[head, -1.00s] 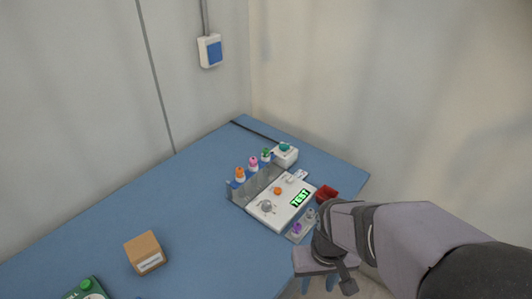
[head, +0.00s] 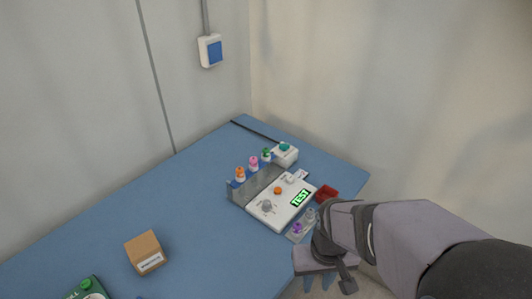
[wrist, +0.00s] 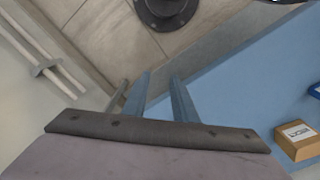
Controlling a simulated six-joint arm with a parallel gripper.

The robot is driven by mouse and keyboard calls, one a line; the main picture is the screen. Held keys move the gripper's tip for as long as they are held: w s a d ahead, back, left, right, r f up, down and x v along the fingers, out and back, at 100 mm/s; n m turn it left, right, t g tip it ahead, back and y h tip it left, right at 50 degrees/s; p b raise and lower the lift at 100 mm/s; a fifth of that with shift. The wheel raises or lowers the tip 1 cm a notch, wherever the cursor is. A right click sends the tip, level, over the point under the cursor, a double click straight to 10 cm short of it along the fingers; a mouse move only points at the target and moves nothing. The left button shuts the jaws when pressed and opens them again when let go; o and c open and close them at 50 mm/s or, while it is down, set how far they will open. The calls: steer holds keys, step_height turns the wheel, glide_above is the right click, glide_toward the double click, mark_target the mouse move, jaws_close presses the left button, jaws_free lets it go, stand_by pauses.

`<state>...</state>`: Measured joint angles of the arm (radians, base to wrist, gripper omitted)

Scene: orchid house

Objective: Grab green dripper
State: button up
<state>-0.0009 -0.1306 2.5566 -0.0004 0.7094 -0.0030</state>
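The green dripper (head: 266,155) is a small bottle with a green cap. It stands upright at the far right end of a grey rack (head: 255,184) in the head view, beside a pink-capped (head: 253,163) and an orange-capped dripper (head: 240,175). My gripper (head: 319,284) is at the table's front edge, well to the near side of the rack, pointing down. Its two blue fingers stand apart with nothing between them, as the wrist view also shows (wrist: 160,92). The dripper is not visible in the wrist view.
A white tester (head: 268,217) with a "TEST" display lies in front of the rack. A white box (head: 285,158) with a teal top stands behind it. A red tray (head: 326,192) and a purple-topped item (head: 298,228) are near my arm. A cardboard box (head: 145,252) sits left; the table between is clear.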

steer(key=w+a+r+t+p, duration=0.2)
steer(key=w+t+p, duration=0.15)
steer(key=w, duration=0.85)
steer(key=w+a+r+t+p, duration=0.1)
steer(key=w+a+t+p, duration=0.25)
steer(key=w, duration=0.85)
steer(key=t+p, duration=0.7)
glide_toward(266, 151)
steer(key=w, duration=0.2)
steer(key=shift+p+x, duration=0.45)
steer(key=shift+x, duration=0.65)
steer(key=shift+p+x, duration=0.85)
steer(key=shift+p, duration=0.05)
steer(key=shift+f+p+x, duration=0.15)
steer(key=shift+p+x, duration=0.2)
steer(key=shift+x, duration=0.5)
steer(key=shift+f+p+x, duration=0.15)
steer(key=shift+p+x, duration=0.2)
steer(key=shift+x, duration=0.5)
steer(key=shift+s, duration=0.15)
jaws_close()
